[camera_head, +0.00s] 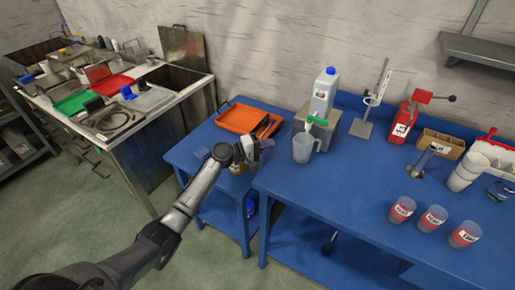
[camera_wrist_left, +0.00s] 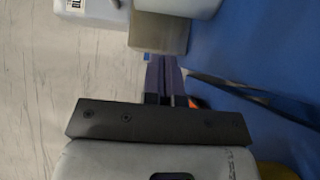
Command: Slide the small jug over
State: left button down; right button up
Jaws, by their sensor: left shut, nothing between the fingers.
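The small jug (camera_head: 302,148) is a grey, see-through jug with a handle on its right side. It stands upright on the blue table near its left front edge, beneath a green tap. My left gripper (camera_head: 266,145) is shut and empty, to the left of the jug and apart from it. In the left wrist view its dark fingers (camera_wrist_left: 165,75) are pressed together. A pale rounded shape at the top of that view (camera_wrist_left: 190,6) looks like the jug, partly cut off. My right gripper is not in view.
A large white bottle with a blue cap (camera_head: 323,95) stands on a beige block (camera_head: 328,128) behind the jug. An orange tray (camera_head: 242,118) lies on the lower table to the left. Several red cups (camera_head: 433,217) stand to the right. The tabletop (camera_head: 340,180) right of the jug is clear.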

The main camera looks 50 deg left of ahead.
aim_at(307, 148)
pick_arm(q)
jog(key=x, duration=0.3)
jog(key=shift+w, duration=0.1)
jog(key=shift+w+d, duration=0.25)
jog(key=shift+d, duration=0.85)
jog(key=shift+w+d, duration=0.3)
jog(key=shift+d, duration=0.4)
jog(key=shift+d, duration=0.1)
